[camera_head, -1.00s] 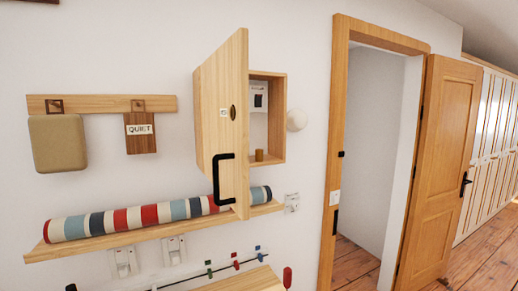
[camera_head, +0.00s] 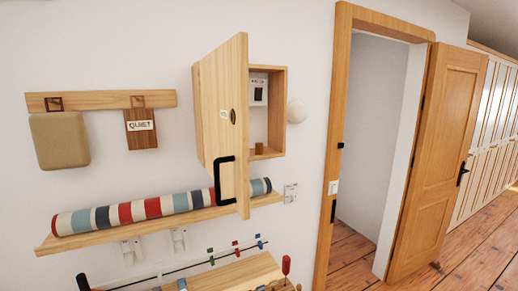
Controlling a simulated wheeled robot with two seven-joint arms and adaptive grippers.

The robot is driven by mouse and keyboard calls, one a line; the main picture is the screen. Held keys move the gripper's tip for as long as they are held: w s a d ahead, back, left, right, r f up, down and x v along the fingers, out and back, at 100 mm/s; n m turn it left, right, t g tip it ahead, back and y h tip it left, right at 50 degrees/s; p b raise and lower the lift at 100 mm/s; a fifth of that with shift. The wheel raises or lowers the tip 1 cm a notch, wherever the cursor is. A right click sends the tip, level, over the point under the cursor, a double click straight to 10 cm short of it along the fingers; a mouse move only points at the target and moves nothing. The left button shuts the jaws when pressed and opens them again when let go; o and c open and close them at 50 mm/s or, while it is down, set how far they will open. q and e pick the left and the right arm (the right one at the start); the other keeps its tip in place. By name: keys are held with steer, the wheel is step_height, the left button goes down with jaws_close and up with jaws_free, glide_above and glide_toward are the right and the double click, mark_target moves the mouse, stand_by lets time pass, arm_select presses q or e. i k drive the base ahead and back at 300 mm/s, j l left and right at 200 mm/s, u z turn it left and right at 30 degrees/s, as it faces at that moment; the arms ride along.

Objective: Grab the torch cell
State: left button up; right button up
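A small wooden wall cabinet (camera_head: 280,110) hangs with its door (camera_head: 222,122) swung open toward me; the door has a black handle (camera_head: 224,180). Inside, on the cabinet floor, stands a small brown-gold cylinder (camera_head: 259,148), which may be the torch cell; it is too small to be sure. A white item with a dark top (camera_head: 258,91) is higher up at the back of the cabinet. The door hides the cabinet's left part. Neither of my grippers shows in this view.
A wall shelf (camera_head: 75,245) below carries a striped roll (camera_head: 125,212). A peg rail (camera_head: 75,102) holds a tan pad (camera_head: 60,140) and a QUIET sign (camera_head: 141,127). A wooden surface (camera_head: 250,272) with small items is at the bottom. An open doorway (camera_head: 372,140) is to the right.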

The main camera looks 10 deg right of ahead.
mark_target(259, 147)
steer(key=i+l+u, duration=0.25)
steer(key=l+u, duration=0.15)
steer(key=l, duration=0.95)
steer(key=i+l+u, duration=0.1)
steer(key=l+u, duration=0.3)
steer(key=l, duration=0.95)
steer(key=k+l+u, duration=0.15)
steer(key=l+u, duration=0.2)
steer(key=l, duration=1.05)
